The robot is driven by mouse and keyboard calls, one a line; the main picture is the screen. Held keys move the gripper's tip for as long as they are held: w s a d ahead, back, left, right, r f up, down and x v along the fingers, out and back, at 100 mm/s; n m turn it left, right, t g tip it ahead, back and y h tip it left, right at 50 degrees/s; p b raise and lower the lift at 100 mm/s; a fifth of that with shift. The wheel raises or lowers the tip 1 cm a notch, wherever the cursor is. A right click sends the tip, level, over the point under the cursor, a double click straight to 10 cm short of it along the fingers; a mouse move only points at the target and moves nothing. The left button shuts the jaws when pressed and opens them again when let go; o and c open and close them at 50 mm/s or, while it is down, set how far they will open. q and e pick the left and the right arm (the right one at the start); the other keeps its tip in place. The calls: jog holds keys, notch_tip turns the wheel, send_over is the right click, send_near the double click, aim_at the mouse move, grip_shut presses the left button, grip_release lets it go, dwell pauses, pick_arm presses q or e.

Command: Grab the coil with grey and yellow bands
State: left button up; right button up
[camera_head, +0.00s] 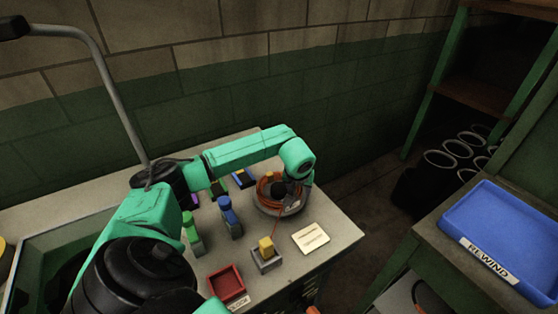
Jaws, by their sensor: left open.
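An orange-red coil (264,189) sits in a round grey dish (268,209) near the back right of the table. Grey and yellow bands on it cannot be made out at this size. My left arm reaches across from the left and bends down over the coil. My left gripper (283,192) is dark, open and right at the coil, hiding part of it. I cannot tell whether its fingers touch the coil. My right gripper does not show.
A yellow block on a grey base (267,251), a white card (311,238) and a red bin (227,284) stand in front. Blue (229,216) and green (191,232) items stand left of the dish. A blue "REWIND" tray (502,232) lies on a separate bench at right.

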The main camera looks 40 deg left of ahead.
pick_arm(q)
jog(key=shift+w+f, duration=0.25)
jog(key=shift+f, duration=0.35)
grip_shut()
jog(key=shift+w+r, duration=0.1)
jog(key=shift+r, duration=0.1)
dwell(0.7)
